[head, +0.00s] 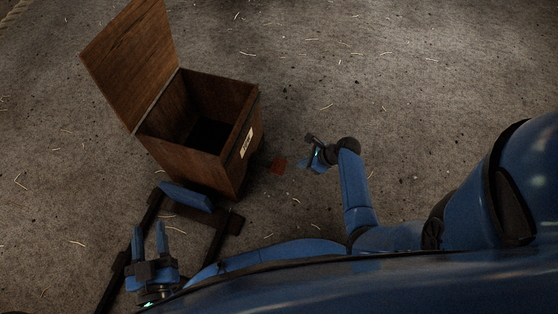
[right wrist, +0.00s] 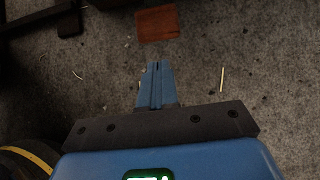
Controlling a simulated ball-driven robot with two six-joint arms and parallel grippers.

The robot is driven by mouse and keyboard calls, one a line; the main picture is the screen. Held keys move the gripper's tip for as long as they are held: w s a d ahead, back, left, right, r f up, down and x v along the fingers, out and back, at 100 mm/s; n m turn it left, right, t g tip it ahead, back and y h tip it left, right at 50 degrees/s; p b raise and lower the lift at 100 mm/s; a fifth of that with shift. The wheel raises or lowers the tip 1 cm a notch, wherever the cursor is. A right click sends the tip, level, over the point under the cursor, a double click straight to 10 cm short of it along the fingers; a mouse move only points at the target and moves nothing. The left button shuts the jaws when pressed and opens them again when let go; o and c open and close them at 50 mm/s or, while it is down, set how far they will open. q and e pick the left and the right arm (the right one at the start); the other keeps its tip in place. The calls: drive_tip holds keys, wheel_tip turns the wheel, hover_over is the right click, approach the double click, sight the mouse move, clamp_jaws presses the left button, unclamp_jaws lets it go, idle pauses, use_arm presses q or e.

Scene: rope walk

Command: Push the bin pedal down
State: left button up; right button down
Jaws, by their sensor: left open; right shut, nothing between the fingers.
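The wooden bin (head: 242,154) stands at the upper left of the head view, with a pale label on its side. Its lid (head: 131,58) is swung open and the inside is dark. The reddish-brown pedal (head: 279,164) sits low beside the bin's labelled side. It also shows in the right wrist view (right wrist: 157,24), ahead of the fingertips. My right gripper (head: 306,167) is shut and empty, just right of the pedal and apart from it in the picture. Its closed fingers (right wrist: 156,66) point at the pedal. My left gripper (head: 149,232) is open and empty, below the bin.
The grey, rough floor (head: 400,75) is strewn with straw bits and is clear to the right of the bin and beyond it. A piece of rope (head: 14,13) lies at the far upper left corner.

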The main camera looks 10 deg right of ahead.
drive_tip(key=shift+p+v, duration=0.6)
drive_tip(key=shift+v, duration=0.9)
idle(0.3)
